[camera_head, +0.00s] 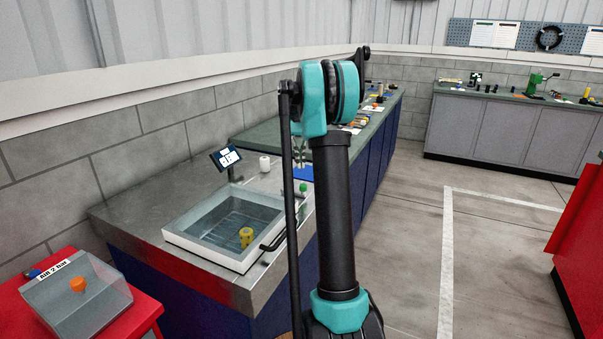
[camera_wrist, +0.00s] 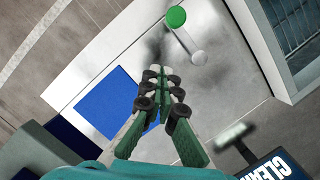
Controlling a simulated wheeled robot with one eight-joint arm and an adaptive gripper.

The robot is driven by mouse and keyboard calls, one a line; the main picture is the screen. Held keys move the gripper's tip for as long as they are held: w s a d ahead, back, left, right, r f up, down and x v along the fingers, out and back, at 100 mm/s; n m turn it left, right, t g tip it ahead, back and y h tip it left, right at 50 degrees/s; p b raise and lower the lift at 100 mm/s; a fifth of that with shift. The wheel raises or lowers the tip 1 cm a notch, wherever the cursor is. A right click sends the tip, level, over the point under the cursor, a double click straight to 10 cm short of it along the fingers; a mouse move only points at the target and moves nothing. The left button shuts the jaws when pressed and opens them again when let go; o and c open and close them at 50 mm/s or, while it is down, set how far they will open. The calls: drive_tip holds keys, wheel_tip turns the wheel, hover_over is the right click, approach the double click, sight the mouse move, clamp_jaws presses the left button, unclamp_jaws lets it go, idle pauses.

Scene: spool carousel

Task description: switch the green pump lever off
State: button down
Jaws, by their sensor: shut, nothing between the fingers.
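The pump lever shows in the wrist view as a pale arm with a round green knob (camera_wrist: 176,16) at one end and a whitish round end (camera_wrist: 198,58) at the other. It lies over the grey metal worktop. In the head view the green knob (camera_head: 303,187) stands beside the sink's far right corner, close to my arm. My gripper (camera_wrist: 165,78) is shut and empty, with its tips over the worktop below the lever in the wrist picture. A clear gap shows in the picture between tips and lever; the height between them is hard to judge.
A sink (camera_head: 178,236) holds a yellow part (camera_head: 246,236). A small display (camera_head: 225,158) and a white cylinder (camera_head: 264,164) stand behind it. A blue mat (camera_wrist: 108,104) lies beside the gripper. A clear box (camera_head: 55,303) sits on a red table at left.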

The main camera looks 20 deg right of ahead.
drive_tip(key=v, duration=0.6)
drive_tip(key=shift+d, duration=0.15)
drive_tip(key=shift+s+f, duration=0.1)
